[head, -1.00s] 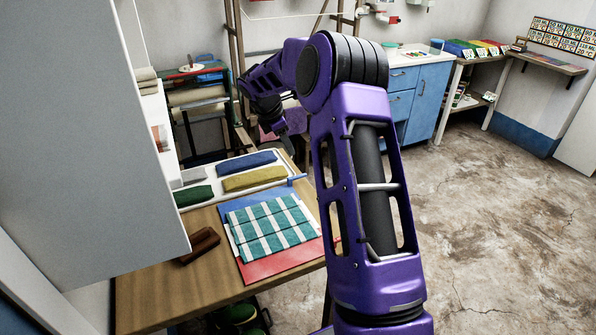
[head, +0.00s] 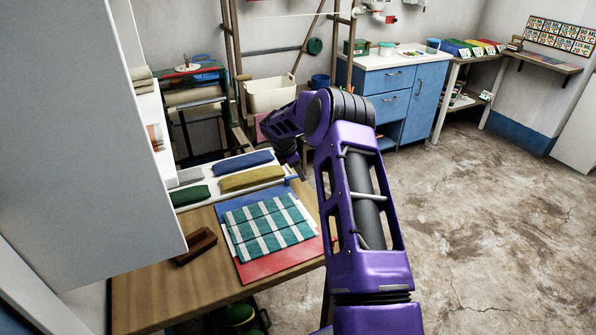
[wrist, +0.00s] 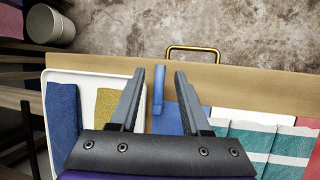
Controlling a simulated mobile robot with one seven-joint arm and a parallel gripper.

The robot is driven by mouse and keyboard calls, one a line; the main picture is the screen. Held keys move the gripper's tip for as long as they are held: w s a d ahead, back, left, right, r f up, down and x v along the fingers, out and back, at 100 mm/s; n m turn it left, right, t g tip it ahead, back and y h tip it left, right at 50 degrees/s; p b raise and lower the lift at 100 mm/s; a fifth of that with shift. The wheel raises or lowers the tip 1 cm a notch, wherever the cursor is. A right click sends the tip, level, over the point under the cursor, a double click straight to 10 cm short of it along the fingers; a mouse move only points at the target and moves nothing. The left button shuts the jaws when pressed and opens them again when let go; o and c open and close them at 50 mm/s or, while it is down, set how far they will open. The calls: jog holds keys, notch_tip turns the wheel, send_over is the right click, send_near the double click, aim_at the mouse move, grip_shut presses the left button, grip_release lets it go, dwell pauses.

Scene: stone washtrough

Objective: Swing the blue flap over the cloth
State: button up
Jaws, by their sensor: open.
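A teal and white checked cloth (head: 262,226) lies flat on a red panel (head: 278,264) on the wooden table. The blue flap (head: 222,207) lies open beside the cloth, on the side toward the white tray. In the wrist view, a raised blue tab (wrist: 158,86) stands at the flap's outer edge, and the cloth (wrist: 238,144) shows to the right. My gripper (wrist: 170,70) is open and empty, above the flap; the tab appears between its fingers, but contact cannot be told. In the head view, my arm hides the fingertips.
A white tray (wrist: 92,76) with several rolled cloths lies beside the flap. A brown block (head: 196,245) sits at the table's left. A brass handle (wrist: 193,49) projects from the table's edge. A white cabinet (head: 90,150) overhangs the left side. Floor space on the right is open.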

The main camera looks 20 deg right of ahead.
grip_shut()
dwell(1.4)
